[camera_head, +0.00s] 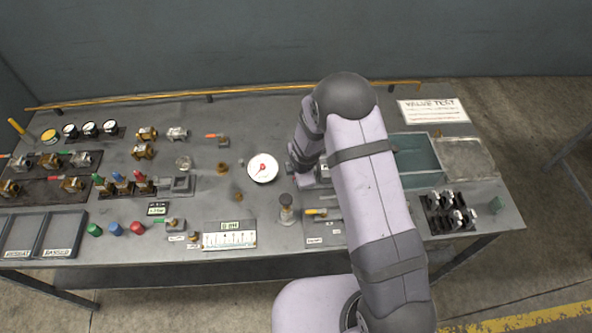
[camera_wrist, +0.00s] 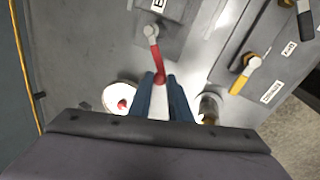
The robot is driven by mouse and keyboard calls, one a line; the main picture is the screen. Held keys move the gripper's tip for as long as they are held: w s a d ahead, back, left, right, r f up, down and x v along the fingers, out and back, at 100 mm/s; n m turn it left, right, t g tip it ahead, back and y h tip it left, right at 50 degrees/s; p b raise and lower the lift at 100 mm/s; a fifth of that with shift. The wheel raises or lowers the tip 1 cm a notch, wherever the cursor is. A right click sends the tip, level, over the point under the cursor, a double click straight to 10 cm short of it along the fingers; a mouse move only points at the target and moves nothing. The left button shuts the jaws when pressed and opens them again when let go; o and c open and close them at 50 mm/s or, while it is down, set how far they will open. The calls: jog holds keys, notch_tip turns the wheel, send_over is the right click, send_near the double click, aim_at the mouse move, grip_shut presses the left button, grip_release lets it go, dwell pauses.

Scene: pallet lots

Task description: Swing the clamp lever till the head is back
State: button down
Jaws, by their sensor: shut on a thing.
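The red lever (camera_wrist: 156,58) runs from a pale round pivot (camera_wrist: 151,31) on a grey block in the wrist view. Its near end sits between the two blue fingertips of my gripper (camera_wrist: 160,80), which is shut on it. I take this to be the clamp lever. The clamp head cannot be made out clearly in either view. In the head view my own arm covers the lever and the gripper's fingers.
A white dial (camera_head: 262,167) and a short upright cylinder (camera_head: 287,210) stand close to the gripper. A yellow-handled valve (camera_wrist: 245,75) sits on a plate to the right in the wrist view. Teal bins (camera_head: 415,160) lie right of my arm. Several valves crowd the bench's left.

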jog(key=shift+s+d+f, duration=0.1)
jog(key=shift+s+f, duration=0.05)
jog(key=c, duration=1.6)
grip_release()
jog(key=shift+c, duration=0.2)
jog(key=b+v, duration=0.1)
jog(key=v, duration=0.6)
jog(key=shift+r, duration=0.2)
